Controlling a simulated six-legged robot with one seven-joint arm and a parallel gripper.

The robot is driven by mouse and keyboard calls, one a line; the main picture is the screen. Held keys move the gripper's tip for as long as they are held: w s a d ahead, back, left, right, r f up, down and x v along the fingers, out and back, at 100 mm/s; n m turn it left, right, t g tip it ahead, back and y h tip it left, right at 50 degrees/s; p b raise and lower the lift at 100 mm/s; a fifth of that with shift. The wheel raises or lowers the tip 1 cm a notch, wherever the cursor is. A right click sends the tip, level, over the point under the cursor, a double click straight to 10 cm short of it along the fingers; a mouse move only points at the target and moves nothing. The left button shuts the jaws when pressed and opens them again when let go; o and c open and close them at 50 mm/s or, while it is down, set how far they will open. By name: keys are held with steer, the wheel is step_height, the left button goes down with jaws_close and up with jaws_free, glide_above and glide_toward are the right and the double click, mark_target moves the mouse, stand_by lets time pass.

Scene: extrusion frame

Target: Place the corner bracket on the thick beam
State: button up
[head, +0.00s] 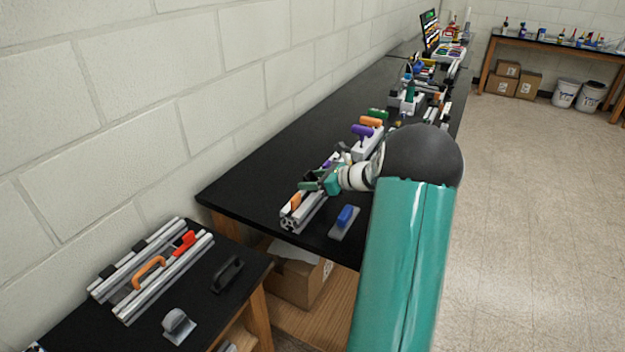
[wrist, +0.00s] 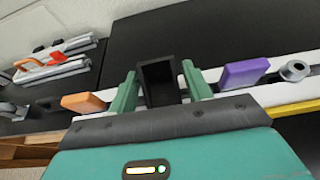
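My gripper (head: 318,184) is above the near end of the big black table, over the silver thick beam (head: 291,219). In the wrist view its two green fingers (wrist: 160,88) stand on either side of the black corner bracket (wrist: 158,72) and appear to touch it. The bracket shows as an open, box-like black shape. The beam (wrist: 285,95) runs behind the gripper, with an orange piece (wrist: 84,103) to the left and a purple piece (wrist: 245,73) to the right. The gripper body hides the beam directly below, so I cannot tell whether the bracket touches it.
A grey plate with a blue handle (head: 345,216) lies right of the beam. A lower table (head: 232,310) at the left holds rails with orange and red handles and a black handle (head: 227,274). More parts crowd the far table. Floor at the right is clear.

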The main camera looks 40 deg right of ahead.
steer(key=shift+o, duration=0.5)
steer(key=shift+r, duration=0.1)
steer(key=shift+s+d+r, duration=0.1)
steer(key=shift+s+r, duration=0.05)
steer(key=v, duration=1.2)
steer(key=a+r+n+g, duration=0.3)
steer(key=a+n, duration=0.4)
steer(key=a, duration=0.6)
steer(key=a+r+n+g, duration=0.35)
steer(key=a+n, duration=0.25)
steer(key=a, duration=0.8)
steer(key=s+a+n+h, duration=0.4)
steer(key=s+a+n, duration=1)
steer(key=n, duration=0.5)
steer(key=shift+s+a+r+g+h, duration=0.3)
steer(key=shift+s+a+r+g, duration=0.1)
steer(key=shift+a, duration=0.35)
steer(key=shift+d, duration=0.15)
